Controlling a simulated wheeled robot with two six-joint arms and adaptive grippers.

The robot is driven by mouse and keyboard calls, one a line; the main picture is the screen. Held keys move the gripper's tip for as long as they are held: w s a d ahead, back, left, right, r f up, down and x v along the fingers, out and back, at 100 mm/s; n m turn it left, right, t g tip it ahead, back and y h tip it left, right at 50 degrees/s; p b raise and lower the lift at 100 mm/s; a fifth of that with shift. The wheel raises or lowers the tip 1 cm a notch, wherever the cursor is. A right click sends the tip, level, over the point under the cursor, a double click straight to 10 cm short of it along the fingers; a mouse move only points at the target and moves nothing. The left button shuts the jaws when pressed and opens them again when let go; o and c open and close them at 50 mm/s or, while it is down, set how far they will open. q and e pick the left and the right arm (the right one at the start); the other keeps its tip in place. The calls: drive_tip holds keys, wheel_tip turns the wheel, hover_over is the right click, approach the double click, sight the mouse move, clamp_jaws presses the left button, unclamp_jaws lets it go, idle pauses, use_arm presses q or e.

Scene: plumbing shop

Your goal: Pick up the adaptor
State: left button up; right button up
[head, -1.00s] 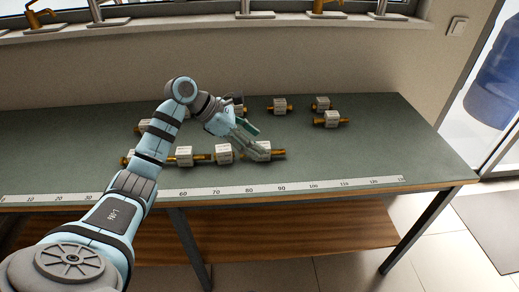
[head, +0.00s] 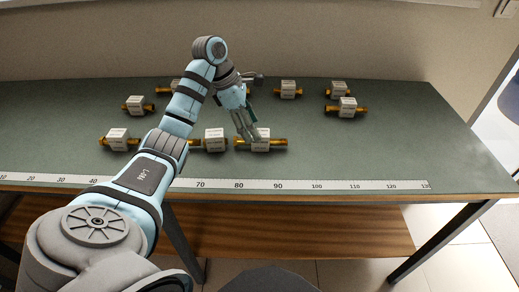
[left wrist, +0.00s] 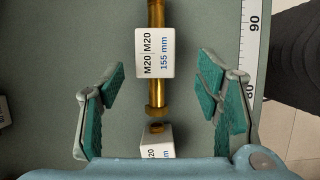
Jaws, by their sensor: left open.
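Several brass adaptors with white label blocks lie on the green workbench; which one the task means cannot be told from the frames. My left gripper (head: 250,137) is open over one adaptor (head: 279,143) in the front row. In the left wrist view, an adaptor (left wrist: 155,55) labelled "M20 | M20 155 mm" lies lengthwise ahead of my open left gripper (left wrist: 163,82), in line with the gap between the green-padded fingers. A second adaptor (left wrist: 156,140) lies close behind its near end, partly hidden by the gripper body. My right gripper is not in view.
Other adaptors lie at the back right (head: 347,107), back middle (head: 288,90), left (head: 133,105) and front left (head: 118,140). A white ruler strip (head: 300,185) runs along the front edge of the workbench (head: 400,150). The bench's right end is clear.

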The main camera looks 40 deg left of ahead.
sight(263, 145)
use_arm(q)
drive_tip(key=x, duration=0.5)
drive_tip(key=shift+w, duration=0.4)
drive_tip(key=shift+f, duration=0.25)
drive_tip(key=shift+s+d+r, duration=0.1)
drive_tip(key=shift+r, duration=0.05)
drive_tip(key=shift+c, duration=0.2)
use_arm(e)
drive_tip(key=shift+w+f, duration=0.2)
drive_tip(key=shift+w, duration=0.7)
use_arm(q)
clamp_jaws()
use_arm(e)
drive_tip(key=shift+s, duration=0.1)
